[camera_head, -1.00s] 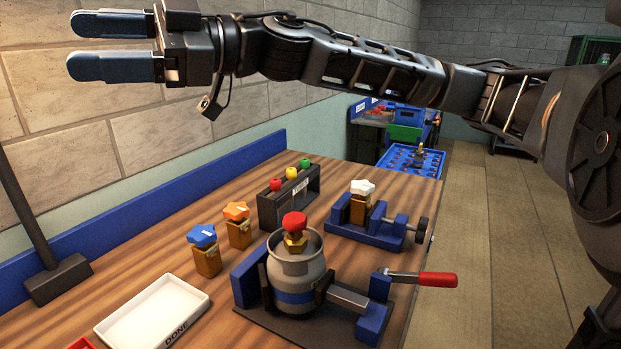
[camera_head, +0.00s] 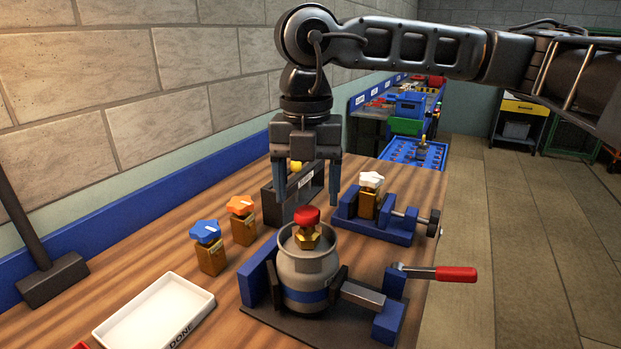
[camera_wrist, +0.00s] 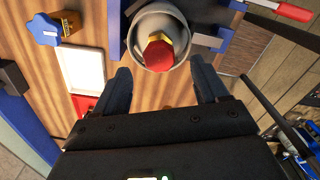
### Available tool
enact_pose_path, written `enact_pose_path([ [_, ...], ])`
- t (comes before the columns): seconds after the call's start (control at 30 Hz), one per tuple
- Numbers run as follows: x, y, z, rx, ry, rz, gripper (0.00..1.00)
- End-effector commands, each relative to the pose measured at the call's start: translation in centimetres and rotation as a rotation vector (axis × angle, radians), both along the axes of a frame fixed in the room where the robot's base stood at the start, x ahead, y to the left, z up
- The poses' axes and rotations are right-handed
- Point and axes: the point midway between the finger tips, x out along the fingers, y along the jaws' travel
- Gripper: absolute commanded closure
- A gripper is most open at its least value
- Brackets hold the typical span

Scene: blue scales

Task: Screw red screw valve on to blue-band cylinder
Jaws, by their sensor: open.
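The grey cylinder with a blue band (camera_head: 305,272) stands upright in a blue clamp (camera_head: 258,283) on a dark plate. The red screw valve (camera_head: 307,217), with a brass body, sits upright at the cylinder's top, inside its collar; the thread is hidden. My gripper (camera_head: 308,195) points down, open and empty, its two blue fingers above and slightly behind the valve. In the wrist view the open fingers (camera_wrist: 162,88) lie to either side below the red valve (camera_wrist: 159,55), with the cylinder collar (camera_wrist: 142,22) around it.
Blue-topped (camera_head: 207,246) and orange-topped (camera_head: 241,218) valves stand on the left. A white-topped valve (camera_head: 371,183) sits in a small vise (camera_head: 390,226). A dark rack (camera_head: 271,205) is behind my gripper. A white DONE tray (camera_head: 153,309) lies front left. The clamp's red handle (camera_head: 456,274) sticks out right.

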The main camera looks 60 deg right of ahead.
Motion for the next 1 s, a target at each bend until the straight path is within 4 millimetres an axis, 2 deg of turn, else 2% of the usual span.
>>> enact_pose_path([
  [0.3,0.0,0.2,-4.5,0.008,0.0,0.001,0.27],
  [0.43,0.0,0.1,-5.8,0.008,0.0,0.001,0.27],
  [0.83,0.0,0.1,-6.5,0.006,-0.002,0.002,0.27],
  [1.0,0.0,0.1,-6.5,0.006,-0.002,0.002,0.43],
])
